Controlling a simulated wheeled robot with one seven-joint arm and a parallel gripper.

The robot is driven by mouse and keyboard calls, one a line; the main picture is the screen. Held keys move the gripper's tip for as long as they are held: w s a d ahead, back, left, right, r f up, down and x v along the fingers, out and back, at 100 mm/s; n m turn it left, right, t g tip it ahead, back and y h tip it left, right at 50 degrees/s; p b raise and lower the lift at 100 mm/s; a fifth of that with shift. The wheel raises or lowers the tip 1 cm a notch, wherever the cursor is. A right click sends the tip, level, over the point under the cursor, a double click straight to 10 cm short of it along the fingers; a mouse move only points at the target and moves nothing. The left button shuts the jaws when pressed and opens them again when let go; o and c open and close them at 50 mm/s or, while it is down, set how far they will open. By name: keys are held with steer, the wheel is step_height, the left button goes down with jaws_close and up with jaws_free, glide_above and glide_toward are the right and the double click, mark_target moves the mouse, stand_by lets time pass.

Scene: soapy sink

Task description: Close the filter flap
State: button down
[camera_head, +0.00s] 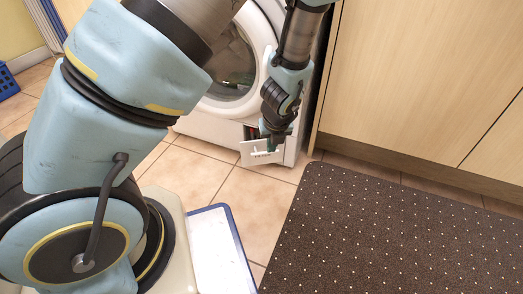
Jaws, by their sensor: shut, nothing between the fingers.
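The filter flap (259,153) is a small white panel low on the front right of the white washing machine (207,122). It stands open, tilted out from the machine, with a dark opening partly showing behind it. My gripper (272,140) points down at the flap and the opening. It is shut and empty, and it hides part of the flap's upper right side. I cannot tell whether the fingertips touch the flap.
Wooden cabinets (430,75) stand close on the right of the machine. A dark dotted mat (395,235) covers the floor at the right. A white, blue-edged flat thing (219,250) lies at the bottom centre. A blue basket (7,83) is at far left. Tiled floor between is clear.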

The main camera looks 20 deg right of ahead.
steer(key=w+d+f+b, duration=0.1)
steer(key=w+f+b, duration=0.5)
steer(key=f, duration=0.4)
steer(key=shift+w+b, duration=0.35)
steer(key=shift+b, duration=0.35)
steer(key=shift+w, duration=0.1)
steer(key=shift+w+a+f+m+p, duration=0.1)
steer(key=shift+w+a+m+p, duration=0.1)
steer(key=shift+w+m+p, duration=0.6)
steer(key=shift+s, duration=0.3)
steer(key=shift+s, duration=0.1)
